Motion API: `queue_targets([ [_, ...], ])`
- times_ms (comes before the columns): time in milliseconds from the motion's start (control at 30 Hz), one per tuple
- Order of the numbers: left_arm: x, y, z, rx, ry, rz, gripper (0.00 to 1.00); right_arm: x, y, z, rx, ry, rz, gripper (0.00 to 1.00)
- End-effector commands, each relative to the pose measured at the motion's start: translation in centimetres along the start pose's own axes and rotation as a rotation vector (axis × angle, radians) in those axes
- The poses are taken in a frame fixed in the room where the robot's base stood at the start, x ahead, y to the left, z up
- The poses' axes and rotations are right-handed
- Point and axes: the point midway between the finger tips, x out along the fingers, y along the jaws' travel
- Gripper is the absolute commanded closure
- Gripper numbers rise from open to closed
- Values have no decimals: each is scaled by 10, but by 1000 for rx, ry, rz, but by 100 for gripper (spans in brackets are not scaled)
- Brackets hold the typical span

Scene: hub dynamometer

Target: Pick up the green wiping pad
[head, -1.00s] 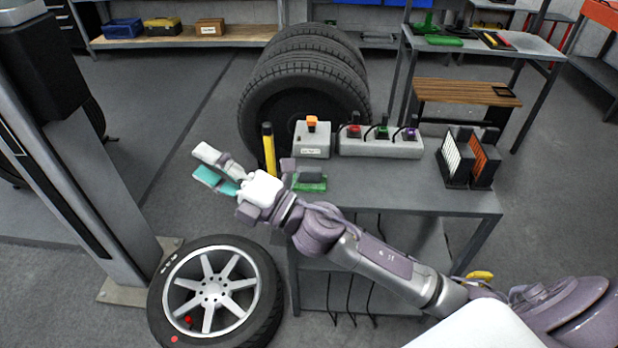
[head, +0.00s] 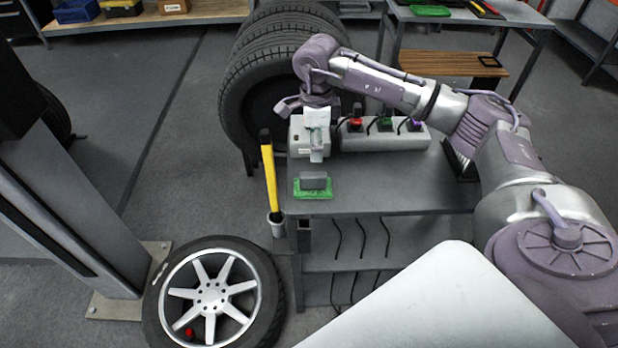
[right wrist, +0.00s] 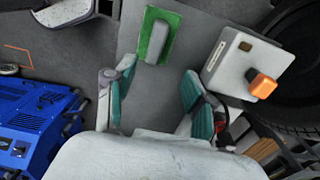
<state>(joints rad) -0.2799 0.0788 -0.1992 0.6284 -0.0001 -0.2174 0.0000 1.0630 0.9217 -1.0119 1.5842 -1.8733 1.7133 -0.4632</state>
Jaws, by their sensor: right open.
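The green wiping pad (head: 313,187), with a grey block-shaped grip on top, lies flat near the front left corner of the grey workbench (head: 390,192). In the right wrist view the pad (right wrist: 151,40) shows beyond my fingertips, roughly between their lines. My right gripper (head: 316,152) hangs downward above the bench, behind the pad in the head view and in front of a pale switch box. Its two teal-lined fingers (right wrist: 155,92) are spread apart with nothing between them. My left gripper is not in view.
The switch box (right wrist: 242,62) with an orange knob stands close to my right gripper. A connector strip (head: 385,143) with coloured plugs is beside it. A yellow-handled tool (head: 269,175) stands upright at the bench's left edge. A wheel (head: 213,298) lies front left. The bench front is clear.

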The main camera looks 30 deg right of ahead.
Motion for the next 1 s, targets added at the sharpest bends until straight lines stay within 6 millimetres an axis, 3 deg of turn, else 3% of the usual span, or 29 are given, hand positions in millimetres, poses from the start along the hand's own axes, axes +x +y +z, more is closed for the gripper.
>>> queue_targets([
  [100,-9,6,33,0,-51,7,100,25,2,0,0,2,6,46],
  [233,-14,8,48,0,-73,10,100,46,1,1,-1,-1,4,46],
  [433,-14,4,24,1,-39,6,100,61,2,2,-2,-3,2,46],
  [600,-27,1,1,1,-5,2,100,80,8,5,-2,-1,6,46],
  [800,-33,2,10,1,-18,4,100,107,8,6,-2,-3,3,46],
  [1000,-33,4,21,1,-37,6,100,112,8,6,-2,-4,1,46],
])
